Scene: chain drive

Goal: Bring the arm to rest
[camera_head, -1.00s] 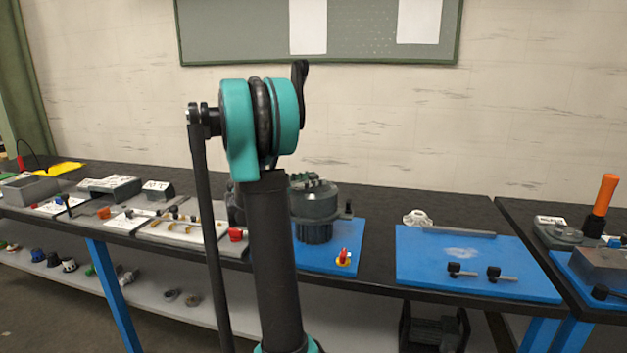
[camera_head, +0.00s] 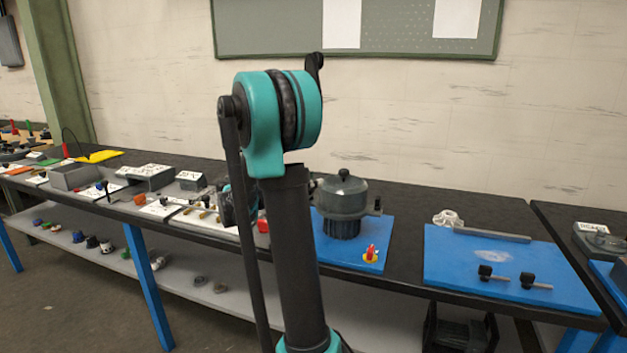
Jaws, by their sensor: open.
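My arm stands upright in the middle of the head view, with its teal elbow joint at the top. My gripper (camera_head: 229,207) is mostly hidden behind my arm; a dark part of it shows at the arm's left side, and its fingertips are not clear. It is open and apart from the dark grey round housing (camera_head: 343,205). The housing stands on a blue mat, with a lid and a black knob on top.
A red and yellow piece (camera_head: 370,254) stands on the blue mat (camera_head: 335,260). A second blue mat (camera_head: 450,275) holds a grey bar (camera_head: 492,235) and two black-headed pins. Trays and small parts crowd the bench's left. A shelf (camera_head: 215,302) runs below.

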